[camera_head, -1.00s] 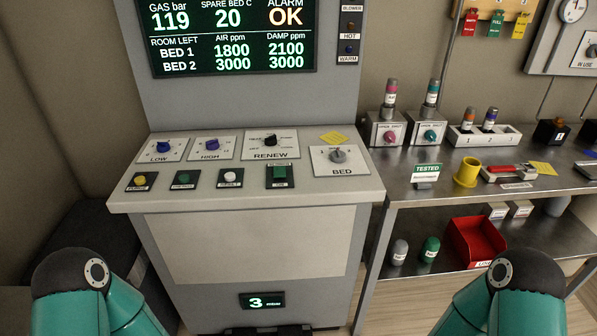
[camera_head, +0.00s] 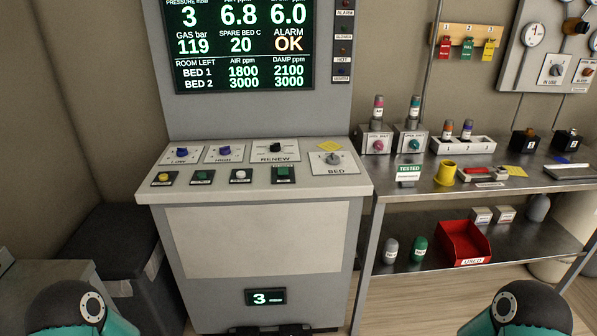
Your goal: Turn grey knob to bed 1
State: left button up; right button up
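The grey knob (camera_head: 332,158) sits on a white plate labelled BED (camera_head: 337,170) at the right end of the sloped console panel. Its position marks are too small to read. A yellow tag lies just behind the plate. My teal left arm shows at the bottom left and my teal right arm at the bottom right, both well apart from the console. Neither gripper is in the picture.
The console (camera_head: 258,195) also carries blue knobs, a black RENEW knob (camera_head: 275,147) and several push buttons. The screen (camera_head: 240,45) above reads ALARM OK. A metal bench (camera_head: 400,200) with bottles, a yellow cup (camera_head: 445,174) and a red bin (camera_head: 463,243) stands on the right.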

aim_at(332, 159)
jog(key=z, duration=0.15)
jog(key=i, duration=0.85)
jog(key=u, duration=0.25)
jog(key=k, duration=0.75)
jog(key=z, duration=0.25)
jog(key=i, duration=0.8)
jog(key=u, duration=0.05)
